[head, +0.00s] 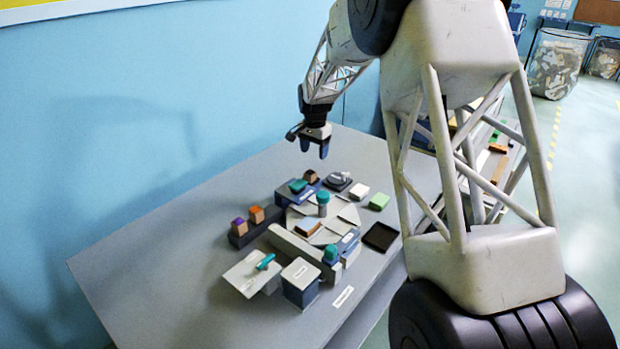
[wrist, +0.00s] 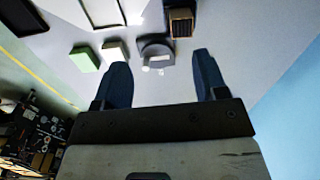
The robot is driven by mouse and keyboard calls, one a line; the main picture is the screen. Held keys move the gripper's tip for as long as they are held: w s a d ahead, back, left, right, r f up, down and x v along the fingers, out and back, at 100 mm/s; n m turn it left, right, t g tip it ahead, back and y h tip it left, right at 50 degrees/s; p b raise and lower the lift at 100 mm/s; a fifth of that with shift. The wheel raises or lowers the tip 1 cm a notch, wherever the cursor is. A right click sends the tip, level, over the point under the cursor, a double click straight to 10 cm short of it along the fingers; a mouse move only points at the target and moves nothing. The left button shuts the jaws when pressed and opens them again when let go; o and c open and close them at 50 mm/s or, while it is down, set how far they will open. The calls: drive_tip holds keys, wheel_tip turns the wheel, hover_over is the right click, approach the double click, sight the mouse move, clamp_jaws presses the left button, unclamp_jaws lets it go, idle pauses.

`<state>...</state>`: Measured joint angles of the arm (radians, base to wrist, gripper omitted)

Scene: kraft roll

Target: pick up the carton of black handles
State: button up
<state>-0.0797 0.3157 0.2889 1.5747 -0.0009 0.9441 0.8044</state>
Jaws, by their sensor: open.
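A small tan carton with dark contents (wrist: 181,23) shows at the top of the wrist view, beyond the fingertips and a little right of centre. It appears to be the carton of black handles. In the head view it is the small brown box with a dark top (head: 311,176) at the back of the cluster on the table. My gripper (head: 314,149) is open and empty, above the table's far part and clear of the carton. Its two blue fingers (wrist: 160,70) are wide apart in the wrist view, with nothing between them.
Near the carton stand a grey rounded device (head: 337,181), a white block (head: 359,191) and a green block (head: 379,201). Two similar cartons, purple-topped (head: 239,226) and orange-topped (head: 256,214), sit on a dark holder at left. A black tray (head: 380,236) lies right. The table's left side is bare.

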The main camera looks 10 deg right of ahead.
hover_over(310, 172)
drive_tip(key=shift+m, duration=0.3)
drive_tip(key=f, duration=0.4)
drive_tip(key=shift+w+f, duration=0.2)
drive_tip(key=shift+f, duration=0.05)
drive_tip(key=shift+f, duration=1.25)
drive_tip(key=shift+f, duration=0.1)
drive_tip(key=shift+s+f, duration=0.1)
drive_tip(key=shift+f, duration=2.4)
